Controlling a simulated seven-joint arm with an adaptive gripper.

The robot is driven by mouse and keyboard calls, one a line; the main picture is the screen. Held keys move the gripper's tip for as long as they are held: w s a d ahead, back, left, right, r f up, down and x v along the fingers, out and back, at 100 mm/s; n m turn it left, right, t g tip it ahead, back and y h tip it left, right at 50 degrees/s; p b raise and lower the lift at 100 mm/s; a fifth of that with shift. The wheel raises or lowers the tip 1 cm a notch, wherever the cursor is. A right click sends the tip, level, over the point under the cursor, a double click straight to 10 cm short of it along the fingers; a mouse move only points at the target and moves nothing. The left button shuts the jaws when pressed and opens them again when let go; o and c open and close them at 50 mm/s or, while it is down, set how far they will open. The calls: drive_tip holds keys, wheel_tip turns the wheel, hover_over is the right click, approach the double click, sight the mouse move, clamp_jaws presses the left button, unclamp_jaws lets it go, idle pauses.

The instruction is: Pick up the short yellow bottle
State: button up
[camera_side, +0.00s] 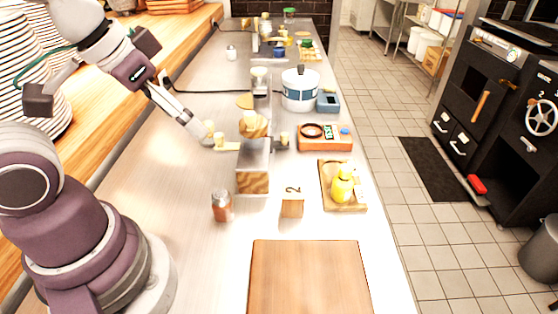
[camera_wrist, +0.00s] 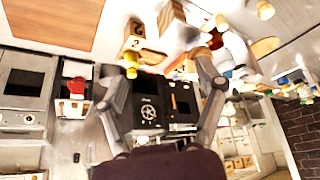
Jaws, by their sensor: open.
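The short yellow bottle (camera_side: 342,186) stands upright on a small wooden tray (camera_side: 328,205) at the right edge of the counter in the side view. In the wrist view, a small yellow shape that looks like the bottle (camera_wrist: 131,61) shows near the left finger, partly blurred. My gripper (camera_side: 207,136) is above the counter's left half, well to the left of the bottle and apart from it. In the wrist view my gripper (camera_wrist: 160,78) has its two fingers spread wide with nothing held between them.
A wooden cutting board (camera_side: 308,278) lies in front. A block marked 2 (camera_side: 292,205) and a red-brown jar (camera_side: 222,206) stand nearby. A metal stand with wooden blocks (camera_side: 253,165) lies between my gripper and the tray. A white pot (camera_side: 300,88) is farther back.

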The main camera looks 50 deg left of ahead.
drive_tip(key=m+h, duration=0.2)
drive_tip(key=m, duration=0.3)
approach(338, 178)
drive_tip(key=s+a+r, duration=0.4)
drive_tip(key=r, duration=0.1)
drive_tip(key=shift+m+g+h, duration=0.3)
drive_tip(key=shift+m+h, duration=0.4)
drive_tip(key=shift+m, duration=0.2)
drive_tip(key=x, duration=0.4)
drive_tip(key=w+x, duration=0.1)
drive_tip(key=x, duration=0.4)
drive_tip(key=d+r+x, duration=0.1)
drive_tip(key=x, duration=0.3)
drive_tip(key=shift+w+d+f, duration=0.15)
drive_tip(key=shift+w+f, duration=0.05)
drive_tip(key=shift+w, duration=0.3)
drive_tip(key=x, duration=0.5)
drive_tip(key=shift+d+f, duration=0.1)
drive_tip(key=shift+f, duration=0.25)
drive_tip(key=shift+c, duration=0.2)
drive_tip(key=c, duration=1.2)
